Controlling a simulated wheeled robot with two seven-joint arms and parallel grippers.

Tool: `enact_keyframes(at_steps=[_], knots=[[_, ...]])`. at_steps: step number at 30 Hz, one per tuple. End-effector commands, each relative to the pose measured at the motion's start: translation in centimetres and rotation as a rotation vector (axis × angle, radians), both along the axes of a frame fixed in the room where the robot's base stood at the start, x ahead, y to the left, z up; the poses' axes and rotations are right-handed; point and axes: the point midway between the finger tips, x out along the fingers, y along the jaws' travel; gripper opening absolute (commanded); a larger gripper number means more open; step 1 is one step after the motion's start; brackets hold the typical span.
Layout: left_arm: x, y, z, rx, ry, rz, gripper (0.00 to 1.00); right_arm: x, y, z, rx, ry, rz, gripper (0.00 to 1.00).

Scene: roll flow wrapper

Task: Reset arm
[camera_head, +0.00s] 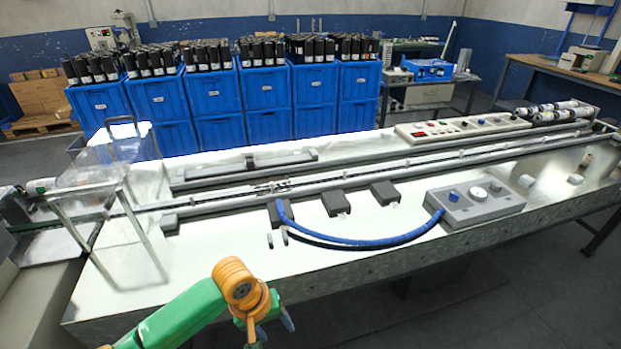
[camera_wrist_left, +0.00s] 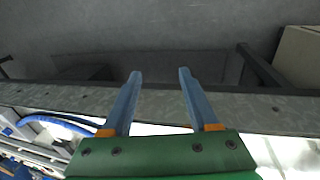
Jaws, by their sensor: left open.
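My left arm, green with an orange joint, comes in at the bottom of the head view. Its gripper (camera_head: 270,328) is near the front edge of the long machine table (camera_head: 350,262), with the fingers partly hidden by the orange wrist. In the left wrist view the two blue-grey fingers (camera_wrist_left: 158,98) are apart with nothing between them. They show against the table's front edge and the dark floor. My right gripper is in neither view.
The table carries rails, a blue hose (camera_head: 345,240), a grey gauge box (camera_head: 474,205), a control panel (camera_head: 462,128) and a clear cover (camera_head: 105,165) at left. Blue crates (camera_head: 215,92) of dark rolls stand behind. Floor is clear at front right.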

Motion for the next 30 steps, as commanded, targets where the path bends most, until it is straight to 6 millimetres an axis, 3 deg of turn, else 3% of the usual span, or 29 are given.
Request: enact_keyframes(at_steps=[6, 11, 14, 16, 19, 21, 24, 27, 30], knots=[[1.2, 0.8, -7.3, -0.067, -0.093, 0.019, 0.60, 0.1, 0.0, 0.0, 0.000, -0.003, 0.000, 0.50], [-0.9, 3.6, -14.4, -0.020, -0.154, -0.002, 0.60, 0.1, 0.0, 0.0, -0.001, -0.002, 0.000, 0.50], [-5.0, 6.1, -19.6, 0.049, -0.168, -0.055, 0.60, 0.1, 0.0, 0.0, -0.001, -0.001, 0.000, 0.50], [-9.5, 8.0, -23.1, 0.108, -0.157, -0.120, 0.60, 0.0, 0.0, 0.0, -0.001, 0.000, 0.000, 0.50], [-16.9, 10.0, -26.8, 0.180, -0.125, -0.241, 0.60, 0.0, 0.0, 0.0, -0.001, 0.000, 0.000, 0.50], [-21.6, 10.9, -28.3, 0.209, -0.095, -0.324, 0.60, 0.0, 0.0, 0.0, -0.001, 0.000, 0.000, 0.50], [-26.8, 11.4, -29.3, 0.227, -0.066, -0.418, 0.60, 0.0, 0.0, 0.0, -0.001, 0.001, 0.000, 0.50], [-29.5, 11.5, -29.6, 0.233, -0.051, -0.472, 0.60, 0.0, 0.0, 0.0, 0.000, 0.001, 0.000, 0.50], [-30.3, 11.5, -29.6, 0.235, -0.048, -0.489, 0.60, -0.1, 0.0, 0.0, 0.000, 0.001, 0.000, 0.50]])
